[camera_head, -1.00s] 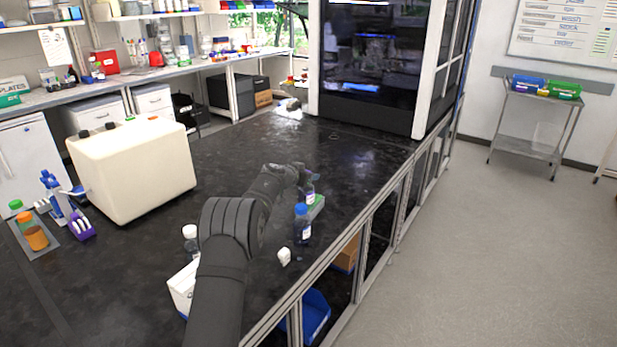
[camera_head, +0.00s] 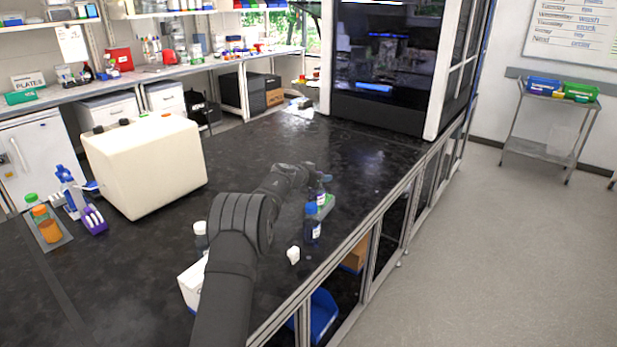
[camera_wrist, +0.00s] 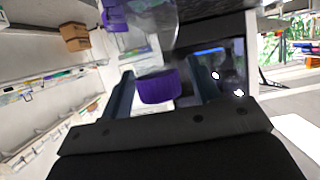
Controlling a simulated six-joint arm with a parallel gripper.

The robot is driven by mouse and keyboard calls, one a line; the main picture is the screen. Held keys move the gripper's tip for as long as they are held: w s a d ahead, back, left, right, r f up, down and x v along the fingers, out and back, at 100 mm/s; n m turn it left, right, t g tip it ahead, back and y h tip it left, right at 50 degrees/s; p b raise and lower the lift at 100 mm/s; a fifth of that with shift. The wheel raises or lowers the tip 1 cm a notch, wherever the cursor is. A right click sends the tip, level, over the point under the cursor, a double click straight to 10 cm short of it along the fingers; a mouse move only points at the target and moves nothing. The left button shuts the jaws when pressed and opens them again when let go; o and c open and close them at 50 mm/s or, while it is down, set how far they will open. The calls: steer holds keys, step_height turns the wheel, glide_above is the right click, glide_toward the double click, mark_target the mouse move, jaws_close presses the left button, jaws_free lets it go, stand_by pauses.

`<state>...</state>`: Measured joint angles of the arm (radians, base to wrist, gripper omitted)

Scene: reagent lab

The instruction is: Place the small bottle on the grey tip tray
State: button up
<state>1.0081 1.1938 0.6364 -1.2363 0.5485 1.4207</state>
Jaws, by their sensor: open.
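My gripper (camera_head: 312,169) reaches out over the black bench, close above a small labelled bottle (camera_head: 320,194) near the bench's right edge. The small bottle stands at a green rack or tray (camera_head: 328,204); I cannot tell whether on it or beside it. In the wrist view my gripper (camera_wrist: 158,86) has its fingers apart. A purple cap (camera_wrist: 158,88) shows between the fingers, with a clear container (camera_wrist: 150,22) near it; contact with the fingers cannot be made out. I cannot pick out a grey tip tray with certainty.
A blue-capped bottle (camera_head: 312,224) stands just in front of the small bottle. A small white item (camera_head: 293,255), a white box (camera_head: 190,286) and a white-capped bottle (camera_head: 200,236) are near my arm. A large cream machine (camera_head: 145,165) stands left. The bench's middle is clear.

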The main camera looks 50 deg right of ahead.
steer(key=v, duration=1.1)
steer(key=shift+a, duration=0.2)
steer(key=x, duration=1.2)
steer(key=shift+r, duration=0.1)
stand_by(0.3)
